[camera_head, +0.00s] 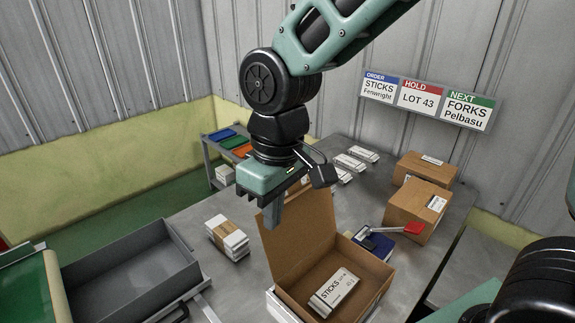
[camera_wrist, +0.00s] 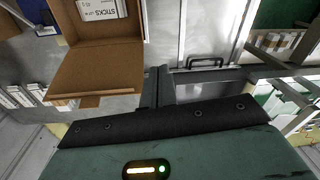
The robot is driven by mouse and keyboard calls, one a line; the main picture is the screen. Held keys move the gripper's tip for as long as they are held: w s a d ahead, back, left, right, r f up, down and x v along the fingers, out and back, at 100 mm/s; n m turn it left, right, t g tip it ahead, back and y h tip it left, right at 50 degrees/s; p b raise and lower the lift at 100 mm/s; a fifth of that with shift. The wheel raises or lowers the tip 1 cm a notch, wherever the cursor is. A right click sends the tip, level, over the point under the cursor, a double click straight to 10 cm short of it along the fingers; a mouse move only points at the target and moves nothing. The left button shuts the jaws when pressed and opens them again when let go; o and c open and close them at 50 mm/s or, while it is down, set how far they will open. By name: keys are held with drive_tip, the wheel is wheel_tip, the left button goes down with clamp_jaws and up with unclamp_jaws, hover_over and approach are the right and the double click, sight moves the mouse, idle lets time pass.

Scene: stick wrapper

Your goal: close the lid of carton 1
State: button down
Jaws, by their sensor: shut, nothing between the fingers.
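The open carton (camera_head: 375,280) stands on the grey table with its lid (camera_head: 303,237) raised upright on the side toward my arm. A white pack labelled STICKS (camera_head: 334,290) lies inside it. The wrist view shows the carton's open lid (camera_wrist: 98,72) and the STICKS pack (camera_wrist: 100,8) beyond it. My gripper (camera_head: 270,217) points down just left of the raised lid, behind it from the carton's inside. The fingers are shut and empty; I cannot tell whether they touch the lid. No number shows on the carton.
Two closed cartons (camera_head: 418,205) stand at the back right. A blue pad and a red-ended tool (camera_head: 412,229) lie beside the open carton. A stack of white packs (camera_head: 228,238) sits to the left, near a grey tray (camera_head: 130,272). More packs lie behind my arm.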

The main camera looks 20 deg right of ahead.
drive_tip(key=w+d+r+m+p, duration=0.15)
drive_tip(key=w+d, duration=0.25)
drive_tip(key=w, duration=0.6)
drive_tip(key=w+d+r+m+p, duration=0.1)
drive_tip(key=w+d+r+p, duration=0.2)
drive_tip(key=w, duration=0.7)
drive_tip(key=s+d+f+p, duration=0.2)
drive_tip(key=s+f+p, duration=0.1)
drive_tip(key=f, duration=0.7)
drive_tip(key=shift+s+t+h+p, duration=0.15)
drive_tip(key=shift+t+h+p, duration=0.2)
drive_tip(key=shift+p, duration=0.55)
drive_tip(key=shift+d+f+n, duration=0.1)
drive_tip(key=shift+d+n, duration=0.05)
drive_tip(key=shift+n, duration=0.1)
